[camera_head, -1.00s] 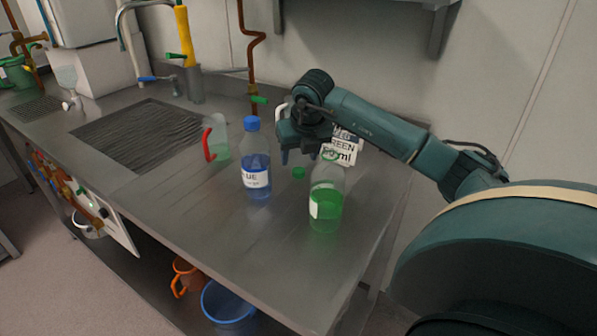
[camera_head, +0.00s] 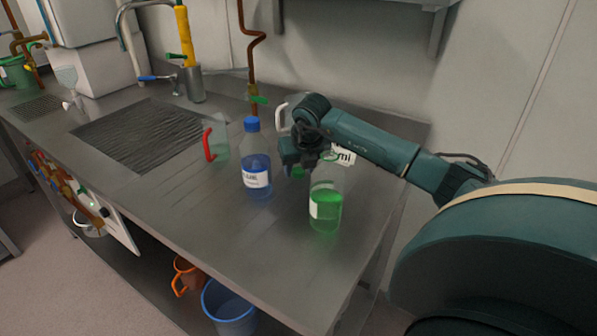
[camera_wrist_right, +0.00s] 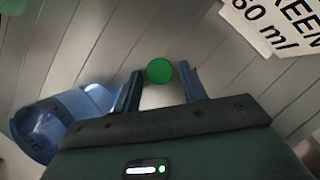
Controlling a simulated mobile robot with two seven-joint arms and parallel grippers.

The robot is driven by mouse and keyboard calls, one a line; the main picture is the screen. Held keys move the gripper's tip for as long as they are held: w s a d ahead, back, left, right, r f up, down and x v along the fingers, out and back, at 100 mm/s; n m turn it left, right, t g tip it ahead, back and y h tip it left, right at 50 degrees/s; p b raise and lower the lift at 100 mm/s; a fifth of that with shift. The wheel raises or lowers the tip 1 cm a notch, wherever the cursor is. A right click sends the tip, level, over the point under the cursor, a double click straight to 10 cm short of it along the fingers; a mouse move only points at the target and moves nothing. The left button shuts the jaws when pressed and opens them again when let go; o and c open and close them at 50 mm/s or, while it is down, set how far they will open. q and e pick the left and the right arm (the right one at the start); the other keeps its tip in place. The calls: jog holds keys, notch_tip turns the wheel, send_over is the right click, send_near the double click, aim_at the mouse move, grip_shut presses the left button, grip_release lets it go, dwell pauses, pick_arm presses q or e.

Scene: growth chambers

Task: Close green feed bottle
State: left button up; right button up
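The green feed bottle (camera_head: 325,210) stands upright and uncapped on the steel bench, part full of green liquid. A green cap (camera_head: 298,172) lies on the bench behind it, partly hidden by my right gripper (camera_head: 299,166). In the right wrist view the round green cap (camera_wrist_right: 159,71) shows between the tips of my open right gripper (camera_wrist_right: 160,82). The fingers are on either side of it; I cannot tell whether they touch it. My left gripper is not in view.
A blue-capped bottle (camera_head: 257,170) stands left of the green bottle. A clear pitcher with a red handle (camera_head: 217,140) is farther left. The front of the bench is clear.

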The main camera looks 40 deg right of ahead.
aim_at(300, 172)
jog(key=c, duration=0.7)
jog(key=shift+r, duration=0.15)
notch_tip(300, 172, up, 10)
jog(key=shift+f, duration=0.15)
